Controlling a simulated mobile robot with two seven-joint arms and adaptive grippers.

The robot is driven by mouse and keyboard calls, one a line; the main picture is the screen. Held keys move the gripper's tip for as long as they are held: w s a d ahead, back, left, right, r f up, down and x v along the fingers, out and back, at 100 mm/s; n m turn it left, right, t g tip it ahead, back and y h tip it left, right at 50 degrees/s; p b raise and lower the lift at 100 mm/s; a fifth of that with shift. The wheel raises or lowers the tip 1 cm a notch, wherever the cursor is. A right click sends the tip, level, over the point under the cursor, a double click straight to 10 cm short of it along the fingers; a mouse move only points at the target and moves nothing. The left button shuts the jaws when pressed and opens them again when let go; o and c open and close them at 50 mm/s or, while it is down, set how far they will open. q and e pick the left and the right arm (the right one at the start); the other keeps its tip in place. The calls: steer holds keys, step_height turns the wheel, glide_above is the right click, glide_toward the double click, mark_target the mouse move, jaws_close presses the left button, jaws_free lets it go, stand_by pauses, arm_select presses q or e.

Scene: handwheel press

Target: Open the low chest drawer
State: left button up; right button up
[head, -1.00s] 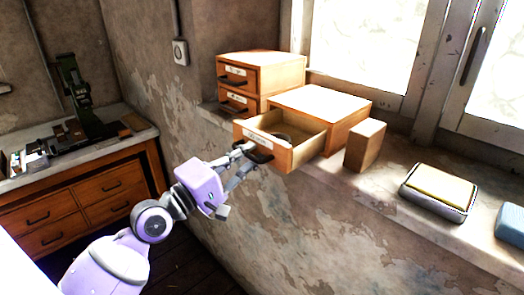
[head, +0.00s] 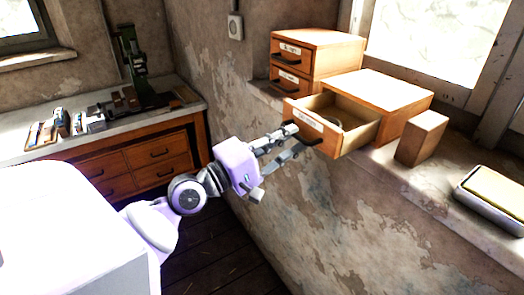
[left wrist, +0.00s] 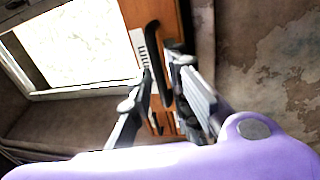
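The low chest (head: 385,88) is a wide wooden box on the window ledge. Its drawer (head: 350,140) is pulled well out, with a white label and a dark handle (head: 312,138) on its front. A dark curved thing lies inside, partly hidden by the drawer wall. My left gripper (head: 295,140) is at the drawer front, beside the handle. In the left wrist view its fingers (left wrist: 163,75) stand apart on either side of the dark bar handle, with a gap showing; any contact is unclear. My right gripper is out of view.
A taller two-drawer chest (head: 330,48) stands behind on the left, drawers shut. A wooden block (head: 421,138) and a grey box (head: 492,195) sit on the ledge to the right. A workbench (head: 150,165) with a green press (head: 131,55) is at left.

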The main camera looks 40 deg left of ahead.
arm_select(q)
steer(key=v, duration=1)
stand_by(0.7)
